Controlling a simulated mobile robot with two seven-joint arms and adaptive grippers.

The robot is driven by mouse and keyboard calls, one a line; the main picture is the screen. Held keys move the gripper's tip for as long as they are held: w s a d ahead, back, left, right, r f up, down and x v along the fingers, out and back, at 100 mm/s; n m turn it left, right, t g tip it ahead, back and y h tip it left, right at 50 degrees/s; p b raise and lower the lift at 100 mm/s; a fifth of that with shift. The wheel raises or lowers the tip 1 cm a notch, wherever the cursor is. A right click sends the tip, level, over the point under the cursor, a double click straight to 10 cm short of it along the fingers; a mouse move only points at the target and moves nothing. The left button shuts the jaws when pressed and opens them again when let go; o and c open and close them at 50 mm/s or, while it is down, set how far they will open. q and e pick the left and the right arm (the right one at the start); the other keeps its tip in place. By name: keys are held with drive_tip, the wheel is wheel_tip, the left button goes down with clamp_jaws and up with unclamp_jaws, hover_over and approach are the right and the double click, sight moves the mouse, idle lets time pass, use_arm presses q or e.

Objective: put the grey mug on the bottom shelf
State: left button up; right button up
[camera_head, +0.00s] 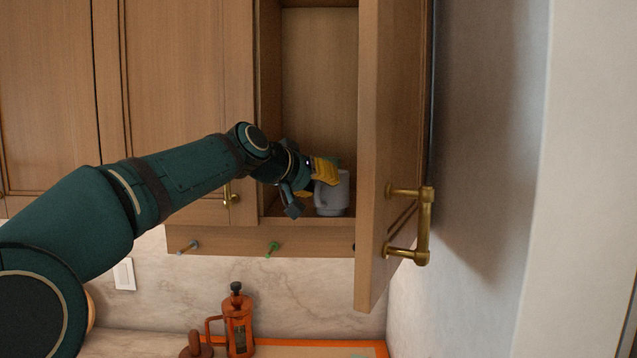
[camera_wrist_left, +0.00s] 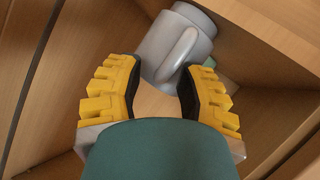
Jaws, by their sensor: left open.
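The grey mug (camera_head: 337,194) stands upright on the bottom shelf (camera_head: 277,209) of the open wall cabinet, near the open door. My left gripper (camera_head: 318,182) is inside the cabinet at the mug's left side, with its yellow fingers close to it. In the left wrist view the mug (camera_wrist_left: 177,45) lies just beyond the fingertips, its handle facing the gripper. The left gripper (camera_wrist_left: 155,85) is open, with a gap between its fingers. I cannot tell whether a finger touches the mug. My right gripper is not in view.
The cabinet door (camera_head: 385,150) with brass handle (camera_head: 424,225) stands open just right of the mug. Closed cabinet doors (camera_head: 170,90) are at left. Below, a French press (camera_head: 238,325) and an orange-edged tray (camera_head: 381,347) are on the counter. A small greenish thing (camera_wrist_left: 209,62) shows beside the mug.

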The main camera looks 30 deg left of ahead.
use_arm(q)
drive_tip(key=shift+r, duration=0.25)
drive_tip(key=b+v, duration=0.1)
drive_tip(key=v, duration=1.1)
drive_tip(key=shift+f, duration=0.15)
